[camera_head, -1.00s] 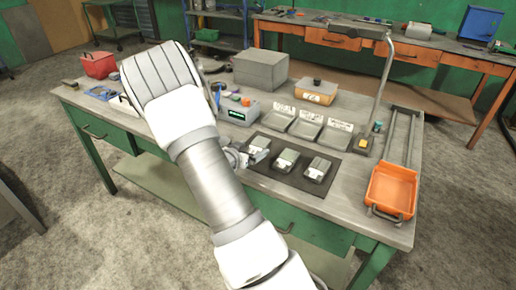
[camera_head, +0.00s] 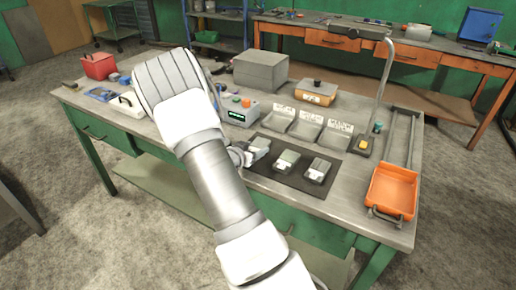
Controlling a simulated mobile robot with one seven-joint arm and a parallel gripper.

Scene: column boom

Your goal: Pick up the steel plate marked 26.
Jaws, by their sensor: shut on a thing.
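Small steel plates lie on a dark mat (camera_head: 298,181) at the front of the workbench. The middle plate (camera_head: 287,159) and the right plate (camera_head: 318,168) rest on it, each with a pale label too small to read. My gripper (camera_head: 248,156) is at the mat's left end, partly hidden by my arm. It is shut on the left steel plate (camera_head: 259,146). I cannot read the number on any plate, nor tell for sure whether the held plate is clear of the mat.
Behind the mat stand several grey trays (camera_head: 306,130) with white label cards. An orange bin (camera_head: 392,191) is at right, beside a lamp post (camera_head: 387,85). A grey box with a green display (camera_head: 240,112) and an orange-topped box (camera_head: 318,92) stand farther back.

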